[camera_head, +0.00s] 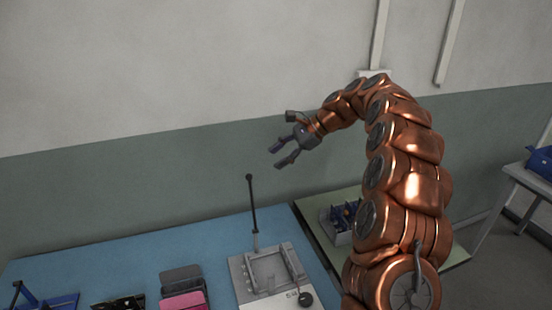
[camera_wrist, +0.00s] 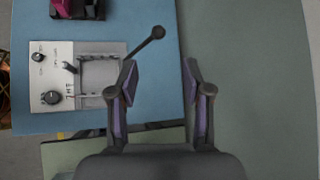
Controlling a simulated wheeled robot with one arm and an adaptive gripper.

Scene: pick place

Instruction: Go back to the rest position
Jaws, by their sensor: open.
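My gripper (camera_head: 285,154) is open and empty, held in the air well above the blue table, in front of the wall. In the wrist view its two fingers (camera_wrist: 160,80) are spread apart with nothing between them. My copper-coloured arm arches up from the lower right of the head view and over to the left.
Below stands a grey fixture (camera_head: 247,288) with a tall black lever (camera_head: 252,205) on the blue table (camera_head: 130,262). Pink and dark cases (camera_head: 183,300) lie left of it. A container with blue items (camera_head: 341,236) sits on a green table (camera_head: 316,212). The air around my gripper is clear.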

